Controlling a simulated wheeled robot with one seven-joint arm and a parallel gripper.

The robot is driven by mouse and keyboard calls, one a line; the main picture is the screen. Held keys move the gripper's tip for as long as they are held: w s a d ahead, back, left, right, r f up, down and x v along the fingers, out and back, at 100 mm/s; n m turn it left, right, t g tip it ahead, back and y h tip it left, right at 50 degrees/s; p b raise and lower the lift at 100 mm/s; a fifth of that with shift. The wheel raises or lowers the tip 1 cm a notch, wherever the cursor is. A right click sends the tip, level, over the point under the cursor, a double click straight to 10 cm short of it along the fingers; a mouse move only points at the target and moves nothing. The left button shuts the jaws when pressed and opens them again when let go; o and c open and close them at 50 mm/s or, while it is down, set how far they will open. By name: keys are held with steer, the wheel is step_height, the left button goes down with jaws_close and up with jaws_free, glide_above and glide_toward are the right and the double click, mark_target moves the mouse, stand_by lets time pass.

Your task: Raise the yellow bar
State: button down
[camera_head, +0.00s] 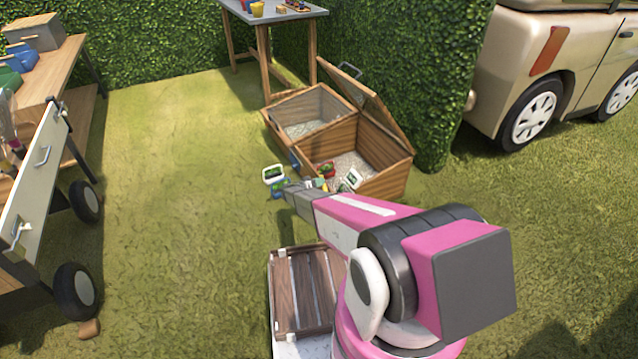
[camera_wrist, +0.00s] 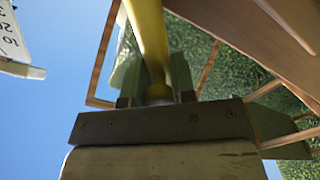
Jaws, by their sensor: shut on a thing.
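The yellow bar (camera_wrist: 148,35) runs from the top edge of the wrist view down between the fingers of my gripper (camera_wrist: 155,88). My gripper is shut on it. In the head view my gripper (camera_head: 298,198) is beside the near left part of an open wooden box, with my pink arm behind it. I cannot make out the yellow bar in the head view, where small items and my gripper crowd together.
The wooden box (camera_head: 392,188) has two compartments and a raised lid. Small packets (camera_head: 326,169) and a white-edged item (camera_head: 274,174) are near my gripper. A slatted crate (camera_head: 300,291) lies close by. A wheeled cart (camera_head: 32,190) stands left; grass between is clear.

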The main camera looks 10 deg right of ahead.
steer(key=s+m, duration=0.1)
steer(key=r+m, duration=0.1)
steer(key=s+m, duration=0.1)
steer(key=m, duration=0.1)
steer(key=shift+s+d+r, duration=0.2)
steer(key=shift+s+d, duration=0.1)
steer(key=shift+d, duration=0.1)
steer(key=shift+s+d+r+m, duration=0.1)
steer(key=shift+s+d+m, duration=0.1)
steer(key=shift+s+m, duration=0.55)
steer(key=shift+s+d+r+m, duration=0.15)
steer(key=shift+s+m, duration=0.25)
steer(key=shift+m, duration=0.55)
steer(key=shift+f, duration=0.15)
steer(key=c, duration=0.9)
jaws_free()
steer(key=shift+c, duration=0.2)
steer(key=v, duration=1)
steer(key=shift+s+a, duration=0.15)
steer(key=shift+a, duration=0.2)
